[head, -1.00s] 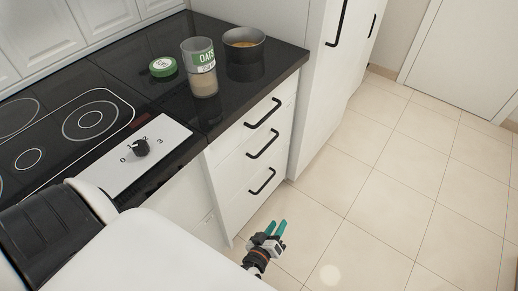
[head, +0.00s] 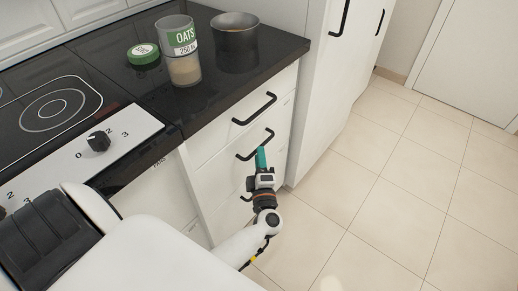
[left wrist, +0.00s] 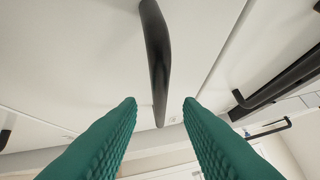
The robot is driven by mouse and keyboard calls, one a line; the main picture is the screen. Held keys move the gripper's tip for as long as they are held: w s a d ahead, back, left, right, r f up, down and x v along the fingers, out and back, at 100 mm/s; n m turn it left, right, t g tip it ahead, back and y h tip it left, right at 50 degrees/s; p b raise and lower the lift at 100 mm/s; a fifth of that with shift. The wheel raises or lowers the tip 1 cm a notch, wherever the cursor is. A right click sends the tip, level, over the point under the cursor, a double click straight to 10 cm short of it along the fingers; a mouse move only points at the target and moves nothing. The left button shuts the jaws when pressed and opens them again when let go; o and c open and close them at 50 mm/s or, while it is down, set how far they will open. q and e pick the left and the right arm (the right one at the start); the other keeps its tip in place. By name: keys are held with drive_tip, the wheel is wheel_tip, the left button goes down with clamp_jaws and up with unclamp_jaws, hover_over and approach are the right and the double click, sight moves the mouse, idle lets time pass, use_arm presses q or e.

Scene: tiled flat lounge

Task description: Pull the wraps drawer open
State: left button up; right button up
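A white drawer unit (head: 222,153) has three black bar handles; no wraps label can be read. My left gripper (head: 261,156) is in front of the middle handle (head: 256,145), with its teal fingertips right by the bar. In the left wrist view, the two teal fingers (left wrist: 160,104) are spread apart, and a black handle (left wrist: 155,55) shows between and beyond the tips. I cannot tell whether the fingers touch it. The drawers look shut. The lower handle (head: 246,198) is partly hidden by my gripper. My right gripper is not in view.
The top handle (head: 255,108) is above my gripper. On the black counter are an oats jar (head: 184,68), a green lid (head: 143,53) and a pot (head: 236,45). A tall white cabinet (head: 325,85) stands to the right. The tiled floor (head: 400,185) is clear.

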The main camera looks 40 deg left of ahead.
use_arm(q)
drive_tip(key=shift+x, duration=1.9)
clamp_jaws()
